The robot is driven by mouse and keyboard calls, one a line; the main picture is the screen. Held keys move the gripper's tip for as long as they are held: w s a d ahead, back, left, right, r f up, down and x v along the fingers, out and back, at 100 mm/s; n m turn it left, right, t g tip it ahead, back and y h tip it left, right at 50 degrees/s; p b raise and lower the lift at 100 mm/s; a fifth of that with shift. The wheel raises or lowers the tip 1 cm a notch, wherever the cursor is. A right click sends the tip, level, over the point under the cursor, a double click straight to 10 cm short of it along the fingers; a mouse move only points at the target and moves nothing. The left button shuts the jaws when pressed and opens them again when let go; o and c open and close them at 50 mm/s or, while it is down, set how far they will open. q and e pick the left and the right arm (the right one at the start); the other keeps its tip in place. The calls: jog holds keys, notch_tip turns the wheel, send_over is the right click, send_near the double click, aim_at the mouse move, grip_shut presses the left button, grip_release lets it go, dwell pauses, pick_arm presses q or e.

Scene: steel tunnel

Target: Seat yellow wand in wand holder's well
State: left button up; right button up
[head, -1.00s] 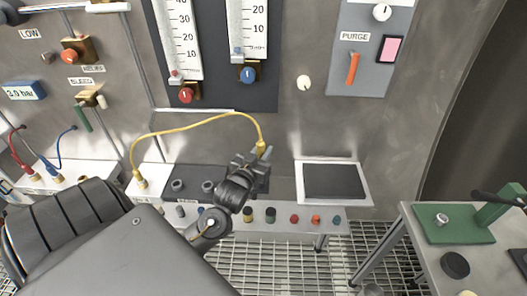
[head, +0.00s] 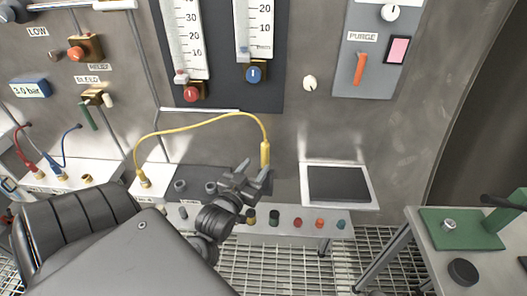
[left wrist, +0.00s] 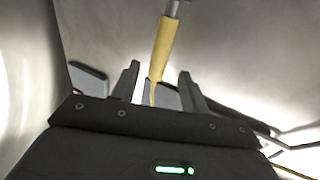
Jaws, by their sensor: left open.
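The yellow wand (head: 265,153) stands upright near the wall, with its yellow cable arching left to a white socket block. My left gripper (head: 255,171) is open, just below and left of the wand's visible part. In the left wrist view the wand (left wrist: 163,45) lies beyond and between the parted, empty fingers (left wrist: 159,72), with its grey end at the top edge. The dark holder block (head: 190,178) with round wells is on the bench behind my gripper. The wand's lower end is hidden in the head view, so I cannot tell whether it is in a well.
A white-framed dark pad (head: 338,184) lies right of the holder. Several coloured knobs line the bench front (head: 330,229). A side table (head: 450,255) with a green fixture stands at right. Red and blue cables (head: 62,150) hang at left.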

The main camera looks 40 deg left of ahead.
pick_arm(q)
jog(key=v, duration=0.3)
jog(key=shift+s, duration=0.2)
jog(key=s+d+f+m+g+h, duration=0.15)
jog(key=f+g, duration=0.25)
jog(key=f, duration=1.4)
jog(key=s+d+f+m+g+h, duration=0.1)
jog(key=d+f+m+g, duration=0.15)
jog(key=f, duration=1.45)
jog(key=s+d+f+g+h, duration=0.15)
jog(key=s+f+g, duration=0.25)
jog(key=s+f, duration=0.8)
jog(key=s+d+f+g, duration=0.2)
jog(key=s+f, duration=0.4)
jog(key=s, duration=0.3)
jog(key=s+d+f+m+g, duration=0.1)
jog(key=s+f+g, duration=0.3)
jog(key=s+f, duration=0.3)
jog(key=s, duration=0.3)
jog(key=shift+d+h, duration=0.3)
jog(key=shift+d, duration=0.1)
